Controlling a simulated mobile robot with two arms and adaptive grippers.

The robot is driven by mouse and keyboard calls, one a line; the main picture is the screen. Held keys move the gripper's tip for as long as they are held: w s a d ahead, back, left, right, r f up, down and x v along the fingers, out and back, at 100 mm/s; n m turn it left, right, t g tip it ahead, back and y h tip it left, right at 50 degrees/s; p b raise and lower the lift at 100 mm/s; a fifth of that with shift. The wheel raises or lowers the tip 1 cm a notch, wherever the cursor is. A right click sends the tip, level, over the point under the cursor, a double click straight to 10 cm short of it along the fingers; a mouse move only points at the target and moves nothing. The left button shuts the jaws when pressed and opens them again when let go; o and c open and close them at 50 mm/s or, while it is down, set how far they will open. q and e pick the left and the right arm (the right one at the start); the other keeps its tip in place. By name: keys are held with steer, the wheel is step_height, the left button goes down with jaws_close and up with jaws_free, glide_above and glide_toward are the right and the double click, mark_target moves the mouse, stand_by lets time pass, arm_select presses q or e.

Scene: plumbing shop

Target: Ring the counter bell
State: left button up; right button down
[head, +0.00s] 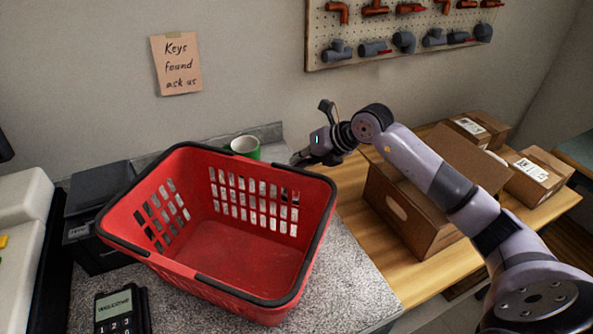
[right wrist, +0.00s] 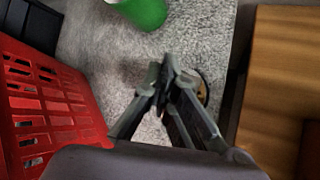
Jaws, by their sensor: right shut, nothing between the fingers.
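My right gripper (head: 300,158) is shut and empty, held just beyond the far right corner of the basket. In the right wrist view its closed fingers (right wrist: 166,78) point down over the speckled counter (right wrist: 120,50). Partly hidden behind those fingers is a small round thing with a brassy part and a dark rim (right wrist: 203,88), near the counter's edge; it looks like the counter bell, but I cannot see it whole. I cannot tell whether the fingers touch it. In the head view I cannot make out the bell. My left gripper is not in view.
A large empty red basket (head: 205,285) fills the counter's middle. A green mug (head: 246,147) stands behind it. A card terminal (head: 120,312) and a black device (head: 88,250) are at left. Cardboard boxes (head: 405,215) stand on the wooden table (head: 350,190) at right.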

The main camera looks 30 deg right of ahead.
steer(key=shift+r, duration=0.3)
step_height(320, 180, up, 6)
steer(key=p, duration=0.4)
stand_by(0.8)
